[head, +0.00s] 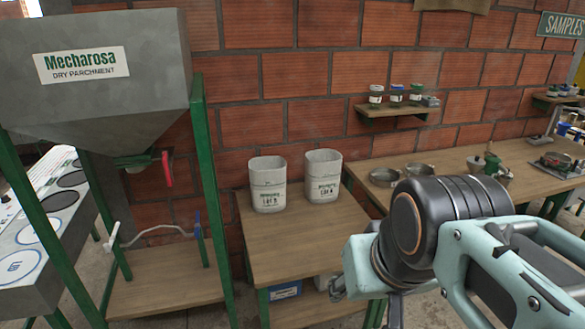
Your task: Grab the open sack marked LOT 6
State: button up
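Two pale, open-topped sacks stand upright, a little apart, on a wooden table (275,237) in the head view. The left sack (267,186) and the right sack (322,177) both carry dark green print with a LOT line. The numerals are too small to read surely, so I cannot tell which is LOT 6. My arm reaches in from the right, in front of the table's right side. My gripper (339,288) shows only in small part at the arm's lower left, apart from both sacks in the picture. Its fingers are mostly hidden, and I see nothing held.
A grey Mecharosa hopper (95,65) on a green frame stands left, with a red-handled valve (166,168). A brick wall is behind the sacks. A workbench (445,160) with metal pans is at right, below a shelf of jars (397,107). The front tabletop is clear.

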aim_at(323, 167)
jog(key=i+l, duration=0.6)
jog(key=l, duration=0.25)
jog(key=i+l+u, duration=0.1)
jog(key=i+l, duration=0.45)
jog(key=l, duration=0.3)
jog(key=i+l+u, duration=0.1)
jog(key=i+l, duration=0.2)
jog(key=l, duration=0.15)
